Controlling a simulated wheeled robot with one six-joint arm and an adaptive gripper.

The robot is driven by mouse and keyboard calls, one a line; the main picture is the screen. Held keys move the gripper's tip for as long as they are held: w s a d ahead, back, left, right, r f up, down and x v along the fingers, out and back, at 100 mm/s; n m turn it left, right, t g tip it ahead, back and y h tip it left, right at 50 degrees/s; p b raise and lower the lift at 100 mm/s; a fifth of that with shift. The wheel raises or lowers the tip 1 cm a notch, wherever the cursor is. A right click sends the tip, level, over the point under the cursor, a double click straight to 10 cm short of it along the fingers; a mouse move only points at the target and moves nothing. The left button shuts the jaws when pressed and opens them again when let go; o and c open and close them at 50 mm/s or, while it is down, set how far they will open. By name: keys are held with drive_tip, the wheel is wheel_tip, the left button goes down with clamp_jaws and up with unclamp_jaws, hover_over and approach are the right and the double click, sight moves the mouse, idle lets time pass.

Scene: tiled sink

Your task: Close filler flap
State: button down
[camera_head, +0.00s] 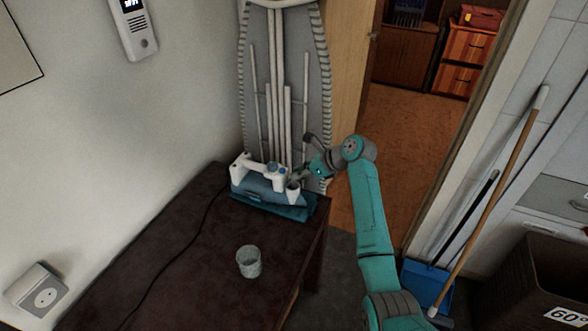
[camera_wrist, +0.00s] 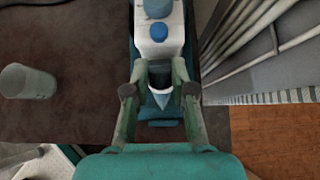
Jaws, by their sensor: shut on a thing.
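A blue and white iron (camera_head: 268,188) stands on a blue base at the far end of the dark table. Its white top with blue buttons (camera_wrist: 160,30) shows in the wrist view. The white filler flap (camera_head: 293,190) is at the iron's nose end and stands up from the body. My gripper (camera_head: 304,175) reaches this end from the right. In the wrist view my gripper (camera_wrist: 160,78) has its two fingers on either side of the flap (camera_wrist: 160,91), shut on it. The fingers hide part of the flap, and its exact angle is unclear.
A grey cup (camera_head: 249,262) stands on the table (camera_head: 190,255), also at left in the wrist view (camera_wrist: 28,82). A black cord runs along the table. An ironing board (camera_head: 285,90) leans upright behind the iron. The table's right edge is close to my arm.

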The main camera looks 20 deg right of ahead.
drive_tip(key=shift+s+d+f+t+y, duration=0.6)
drive_tip(key=shift+f+t+y, duration=0.15)
drive_tip(key=shift+t+y, duration=0.2)
drive_tip(key=shift+s+d+f+t+y, duration=0.2)
drive_tip(key=shift+f+t+y, duration=0.75)
drive_tip(key=shift+t+y, duration=0.15)
drive_tip(key=shift+s+d+f+t+y, duration=0.25)
drive_tip(key=shift+f+t+y, duration=0.65)
drive_tip(key=shift+t+y, duration=0.15)
drive_tip(key=shift+s+d+f+t+y, duration=0.2)
drive_tip(key=shift+f+t+y, duration=0.8)
drive_tip(key=shift+t, duration=0.1)
drive_tip(key=shift+f, duration=0.1)
drive_tip(key=c, duration=1)
unclamp_jaws()
drive_tip(key=shift+o, duration=0.2)
